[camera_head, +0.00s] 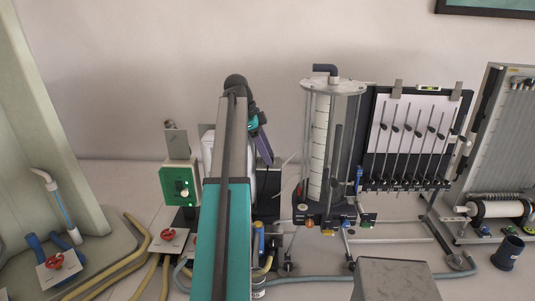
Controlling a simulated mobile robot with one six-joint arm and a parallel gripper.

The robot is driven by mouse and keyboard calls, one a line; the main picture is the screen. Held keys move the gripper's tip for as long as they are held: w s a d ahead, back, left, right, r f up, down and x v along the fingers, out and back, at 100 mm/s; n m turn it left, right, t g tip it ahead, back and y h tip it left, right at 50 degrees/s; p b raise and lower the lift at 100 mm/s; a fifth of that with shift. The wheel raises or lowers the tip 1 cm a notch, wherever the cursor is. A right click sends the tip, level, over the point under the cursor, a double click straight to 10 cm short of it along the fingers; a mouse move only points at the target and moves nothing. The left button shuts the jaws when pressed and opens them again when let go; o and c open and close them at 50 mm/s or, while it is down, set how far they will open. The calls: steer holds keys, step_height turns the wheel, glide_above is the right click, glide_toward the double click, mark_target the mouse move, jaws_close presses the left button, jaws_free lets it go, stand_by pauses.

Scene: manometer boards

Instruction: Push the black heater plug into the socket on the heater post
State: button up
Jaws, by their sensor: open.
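My arm rises through the middle of the picture and bends over at the top. My gripper (263,150) hangs at its far end, partly hidden by the arm; it is open, and I see nothing held in it. A green box (180,184) with a round white fitting and a small green light stands on a post left of my arm; I cannot tell whether this is the heater socket. I cannot make out the black heater plug. A thin white cable (288,160) runs near my gripper on its right.
A clear cylinder (331,145) on a stand and a board of slanted tubes (414,135) stand to the right. Yellow hoses (125,267) and a red valve (168,234) lie at left. A grey box (395,280) and a dark cup (508,252) are at front right.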

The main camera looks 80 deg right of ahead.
steer(key=v, duration=0.5)
steer(key=shift+w+r, duration=0.15)
steer(key=shift+r, duration=0.1)
steer(key=shift+p+v, duration=0.9)
steer(key=shift+p, duration=0.3)
steer(key=shift+a, duration=0.1)
